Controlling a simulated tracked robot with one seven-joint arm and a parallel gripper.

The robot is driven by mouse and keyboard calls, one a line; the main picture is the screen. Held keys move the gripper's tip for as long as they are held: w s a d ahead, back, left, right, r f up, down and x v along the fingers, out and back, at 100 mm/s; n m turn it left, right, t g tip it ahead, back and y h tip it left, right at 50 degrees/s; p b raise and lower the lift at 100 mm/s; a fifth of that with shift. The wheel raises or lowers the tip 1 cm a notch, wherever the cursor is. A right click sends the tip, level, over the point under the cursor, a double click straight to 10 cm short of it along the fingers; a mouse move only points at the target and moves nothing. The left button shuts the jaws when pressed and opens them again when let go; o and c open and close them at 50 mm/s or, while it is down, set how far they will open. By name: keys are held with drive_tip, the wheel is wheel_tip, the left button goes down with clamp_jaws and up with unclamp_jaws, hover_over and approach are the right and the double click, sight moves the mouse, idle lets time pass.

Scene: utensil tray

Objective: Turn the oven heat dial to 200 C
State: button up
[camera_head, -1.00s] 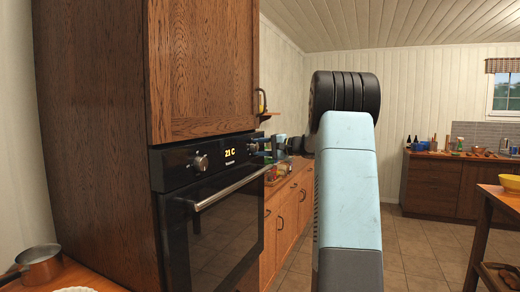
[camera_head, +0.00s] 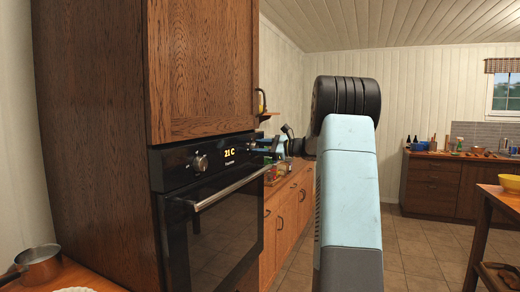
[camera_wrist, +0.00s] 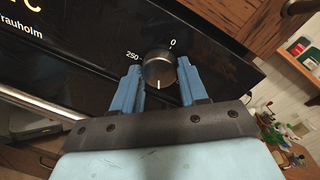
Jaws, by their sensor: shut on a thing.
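The heat dial (camera_wrist: 158,69) is a round metallic knob on the oven's black front panel, seen in the wrist view. The marks 0 and 250 show above it and to its left. A white line on the dial points down in this view, away from the 0. My gripper (camera_wrist: 160,82) has its two blue fingers on either side of the dial, shut on it. In the head view my gripper (camera_head: 262,147) is at the right end of the panel and hides this dial. The oven display (camera_head: 230,152) reads 21 C.
A second knob (camera_head: 200,163) sits left of the display. The oven door handle (camera_head: 232,189) runs below the panel. A wooden cabinet (camera_head: 202,70) is above the oven. A counter (camera_head: 290,175) with several items lies beyond my gripper.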

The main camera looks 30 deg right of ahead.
drive_tip(key=m, duration=1.1)
drive_tip(key=shift+f+t, duration=0.3)
drive_tip(key=shift+t, duration=0.1)
drive_tip(key=o, duration=1.1)
drive_tip(key=shift+r, duration=0.1)
drive_tip(key=shift+c, duration=0.2)
drive_tip(key=v, duration=1.3)
drive_tip(key=shift+s+d+f, duration=0.2)
drive_tip(key=shift+d+f, duration=0.05)
drive_tip(key=shift+d, duration=0.15)
